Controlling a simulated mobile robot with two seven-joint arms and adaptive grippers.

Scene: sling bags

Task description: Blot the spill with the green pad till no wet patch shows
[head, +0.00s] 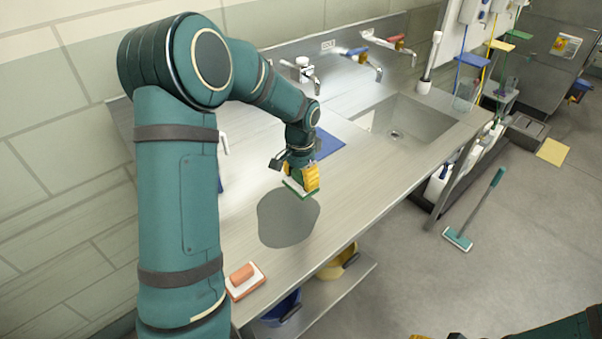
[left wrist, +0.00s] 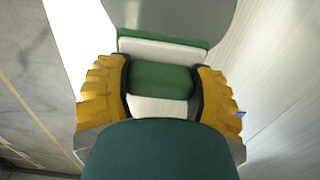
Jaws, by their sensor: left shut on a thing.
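The spill (head: 288,220) is a dark grey wet patch on the steel counter. My left gripper (head: 303,178) has yellow fingers and is at the far edge of the spill. It is shut on the green handle of the green pad (head: 296,190), which has a white layer and a green base. In the left wrist view, the pad (left wrist: 162,80) sits between both fingers (left wrist: 160,88), with the grey spill (left wrist: 175,15) beyond it. I cannot tell whether the pad touches the counter. Yellow and dark parts of my right gripper (head: 435,336) just show at the bottom edge; its jaws are cut off.
An orange-handled pad (head: 244,279) lies at the counter's near end. A blue mat (head: 327,144) lies behind the gripper, before the sink (head: 405,120). Taps line the wall. Blue (head: 284,309) and yellow (head: 338,264) buckets stand on the shelf below.

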